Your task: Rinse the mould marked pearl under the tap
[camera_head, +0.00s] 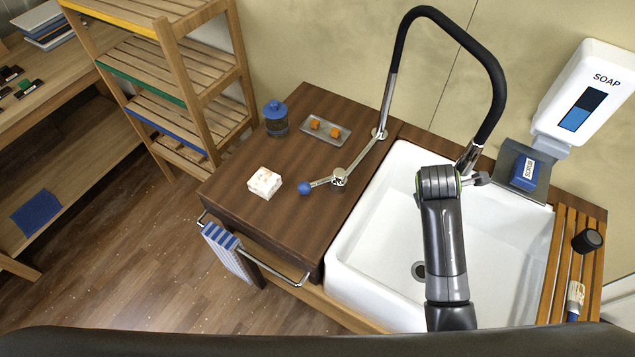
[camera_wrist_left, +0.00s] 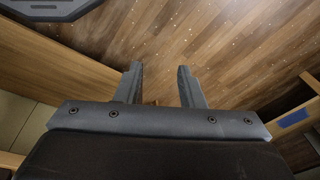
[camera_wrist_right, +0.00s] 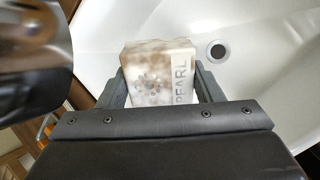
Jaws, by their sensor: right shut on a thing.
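The mould marked PEARL (camera_wrist_right: 152,72) is a pale block with brown blotches and specks on its face. It shows in the right wrist view, between the fingers of my right gripper (camera_wrist_right: 158,80), which is shut on it over the white sink (camera_head: 375,235). In the head view my right arm reaches over the sink; the mould is hidden there. The tap (camera_head: 468,157) has a black arched hose and a metal spout close to my right wrist. No water stream shows. My left gripper (camera_wrist_left: 160,78) is open and empty above the wooden floor.
The dark counter left of the sink holds a white stained block (camera_head: 264,183), a blue-knobbed lever (camera_head: 306,188), a blue-lidded jar (camera_head: 275,120) and a tray (camera_head: 340,138) with orange cubes. A soap dispenser (camera_head: 590,95), scrub block (camera_head: 525,172) and slatted rack (camera_head: 556,260) are at right.

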